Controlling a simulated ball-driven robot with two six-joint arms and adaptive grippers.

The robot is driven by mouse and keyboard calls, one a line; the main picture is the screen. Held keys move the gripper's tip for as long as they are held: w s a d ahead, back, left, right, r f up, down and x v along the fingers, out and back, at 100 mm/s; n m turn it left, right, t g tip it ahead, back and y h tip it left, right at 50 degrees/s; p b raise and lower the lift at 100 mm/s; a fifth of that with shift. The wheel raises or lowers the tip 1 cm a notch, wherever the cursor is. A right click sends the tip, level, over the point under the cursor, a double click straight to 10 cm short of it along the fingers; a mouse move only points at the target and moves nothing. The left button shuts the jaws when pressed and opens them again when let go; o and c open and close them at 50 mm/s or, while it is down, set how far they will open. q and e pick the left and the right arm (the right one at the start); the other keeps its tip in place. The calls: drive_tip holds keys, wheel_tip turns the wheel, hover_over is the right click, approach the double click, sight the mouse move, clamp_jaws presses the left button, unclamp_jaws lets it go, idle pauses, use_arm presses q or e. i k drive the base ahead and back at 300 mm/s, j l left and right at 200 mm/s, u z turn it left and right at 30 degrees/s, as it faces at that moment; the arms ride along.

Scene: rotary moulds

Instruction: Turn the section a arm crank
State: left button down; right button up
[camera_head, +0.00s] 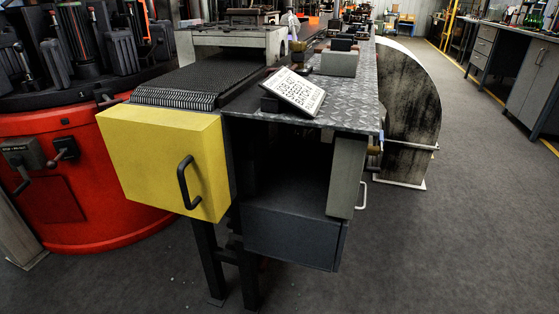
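A large red round machine base (80,190) stands at the left. A dark grey box with a lever (22,165) is mounted on its side. Beside it is a smaller dark lever with a rounded knob (64,150). I cannot tell from this view whether either is the section a arm crank. Several dark moulds (85,40) stand on top of the red base. Neither of my grippers is in view.
A yellow box with a black handle (187,182) juts out in front of a conveyor (205,80). A metal-topped bench (345,95) holds a tilted white panel (295,90). Open grey floor (450,220) lies at the right, with cabinets (530,75) beyond.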

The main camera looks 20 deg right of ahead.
sight(368, 169)
drive_tip(key=l+u, duration=0.3)
drive_tip(key=k+l+u, duration=0.1)
drive_tip(key=l+u, duration=0.2)
drive_tip(key=l, duration=0.15)
drive_tip(key=k+l+u, duration=0.1)
drive_tip(key=l+u, duration=0.2)
drive_tip(key=k+l+u, duration=0.1)
drive_tip(key=l+u, duration=0.2)
drive_tip(key=l, duration=0.15)
drive_tip(key=k+l+u, duration=0.4)
drive_tip(key=l+u, duration=0.2)
